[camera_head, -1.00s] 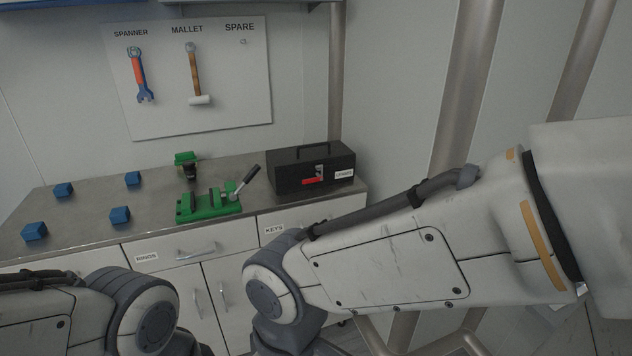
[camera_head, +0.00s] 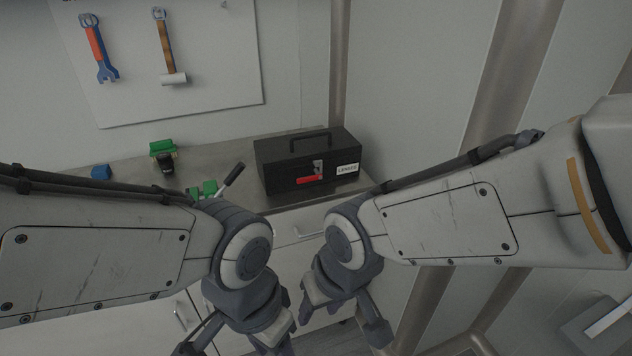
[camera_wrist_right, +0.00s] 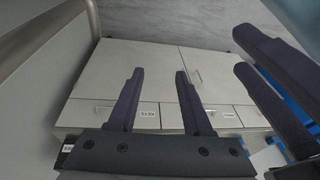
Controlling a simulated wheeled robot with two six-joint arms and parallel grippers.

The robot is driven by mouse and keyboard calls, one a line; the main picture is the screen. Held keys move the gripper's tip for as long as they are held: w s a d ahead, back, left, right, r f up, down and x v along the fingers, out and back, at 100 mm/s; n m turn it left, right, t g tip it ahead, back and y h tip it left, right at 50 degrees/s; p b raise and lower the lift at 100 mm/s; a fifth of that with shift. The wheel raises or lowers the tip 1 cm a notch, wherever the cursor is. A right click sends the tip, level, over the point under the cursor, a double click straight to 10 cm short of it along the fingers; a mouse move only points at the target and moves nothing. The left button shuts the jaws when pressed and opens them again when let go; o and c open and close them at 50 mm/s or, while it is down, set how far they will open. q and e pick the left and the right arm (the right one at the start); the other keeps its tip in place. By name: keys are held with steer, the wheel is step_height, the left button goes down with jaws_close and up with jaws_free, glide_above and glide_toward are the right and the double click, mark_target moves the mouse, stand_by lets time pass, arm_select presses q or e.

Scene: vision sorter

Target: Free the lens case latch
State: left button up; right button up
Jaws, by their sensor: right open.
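The lens case (camera_head: 290,172) is a black box with a top handle and a label reading LENSES, upright and closed on the counter. Its silver latch (camera_head: 318,168) is on the front face, with a red piece (camera_head: 306,180) just below it. Whether the latch is fastened is too small to tell. My right gripper (camera_head: 342,325) hangs open and empty below and in front of the case; its spread fingers (camera_wrist_right: 158,80) show in the right wrist view. My left gripper (camera_head: 235,347) is beside it, fingers apart, cut off by the lower edge; its fingers also show in the right wrist view (camera_wrist_right: 255,60).
A green vise (camera_head: 205,188) with a grey lever stands left of the case, partly hidden by my left arm. A green-and-black item (camera_head: 163,155) and a blue block (camera_head: 101,171) are behind it. Drawers and cabinet doors (camera_wrist_right: 150,75) lie below the counter (camera_head: 215,160).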

steer(key=w+a+f+m+t+y+b, duration=0.1)
steer(key=w+f+m+t, duration=0.1)
steer(key=w, duration=0.4)
steer(key=w+a+f+m+t+b, duration=0.1)
steer(key=w+a+f+m, duration=0.15)
steer(key=w, duration=0.25)
steer(key=m+t+y+b, duration=0.2)
steer(key=m+t+b, duration=0.2)
steer(key=m+t, duration=0.9)
glide_toward(305, 181)
steer(key=shift+m+g, duration=0.5)
steer(key=shift+m, duration=0.15)
steer(key=x, duration=0.2)
steer(key=p+x, duration=0.1)
steer(key=x, duration=0.2)
steer(key=r+x, duration=0.1)
steer(key=x, duration=0.2)
steer(key=shift+w+d+p, duration=0.1)
steer(key=shift+d+p, duration=0.05)
steer(key=shift+p, duration=0.25)
jaws_close()
